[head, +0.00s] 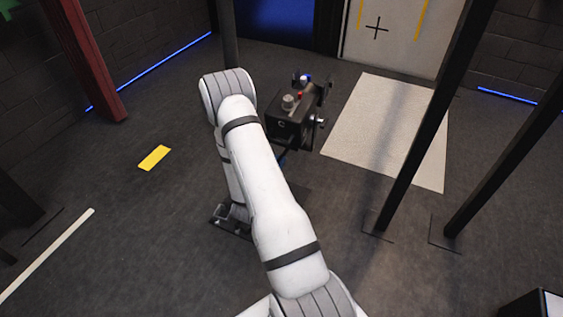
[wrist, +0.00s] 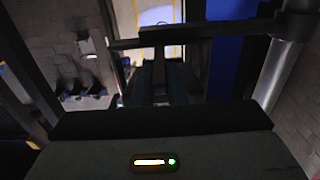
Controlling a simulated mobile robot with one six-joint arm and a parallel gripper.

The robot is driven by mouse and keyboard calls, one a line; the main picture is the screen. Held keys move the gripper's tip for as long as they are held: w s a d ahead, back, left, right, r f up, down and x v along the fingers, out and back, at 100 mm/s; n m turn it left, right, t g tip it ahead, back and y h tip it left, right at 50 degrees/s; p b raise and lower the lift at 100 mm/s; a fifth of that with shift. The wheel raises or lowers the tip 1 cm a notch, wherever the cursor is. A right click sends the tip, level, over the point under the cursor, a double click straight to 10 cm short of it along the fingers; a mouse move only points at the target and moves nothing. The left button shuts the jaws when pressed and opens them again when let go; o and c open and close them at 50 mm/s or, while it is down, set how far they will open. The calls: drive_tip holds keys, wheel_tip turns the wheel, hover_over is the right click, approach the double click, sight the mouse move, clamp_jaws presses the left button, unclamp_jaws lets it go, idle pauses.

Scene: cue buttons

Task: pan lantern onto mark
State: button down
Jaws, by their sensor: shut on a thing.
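The lantern (head: 292,122) is a dark boxy body with small knobs and a red spot, just right of my arm in the head view. The mark (head: 377,28) is a black cross on a pale panel, between two yellow strips. The panel also shows at the top of the wrist view (wrist: 150,14). My gripper (wrist: 160,62) is in the upper middle of the wrist view, at a dark bar there, and is shut on the lantern. My arm hides the grip in the head view. No light spot is clear on the panel.
A pale mat (head: 385,130) lies on the floor before the panel. Dark posts (head: 425,130) stand at right, and a red post (head: 78,60) at left. A yellow floor strip (head: 154,157) lies left of my arm. The left floor is mostly clear.

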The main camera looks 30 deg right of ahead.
drive_tip(key=shift+w+d+r, duration=0.1)
drive_tip(key=shift+d, duration=0.15)
drive_tip(key=c, duration=1.4)
unclamp_jaws()
drive_tip(key=shift+c, duration=0.2)
drive_tip(key=shift+a, duration=0.1)
drive_tip(key=p+v, duration=0.1)
drive_tip(key=v, duration=0.7)
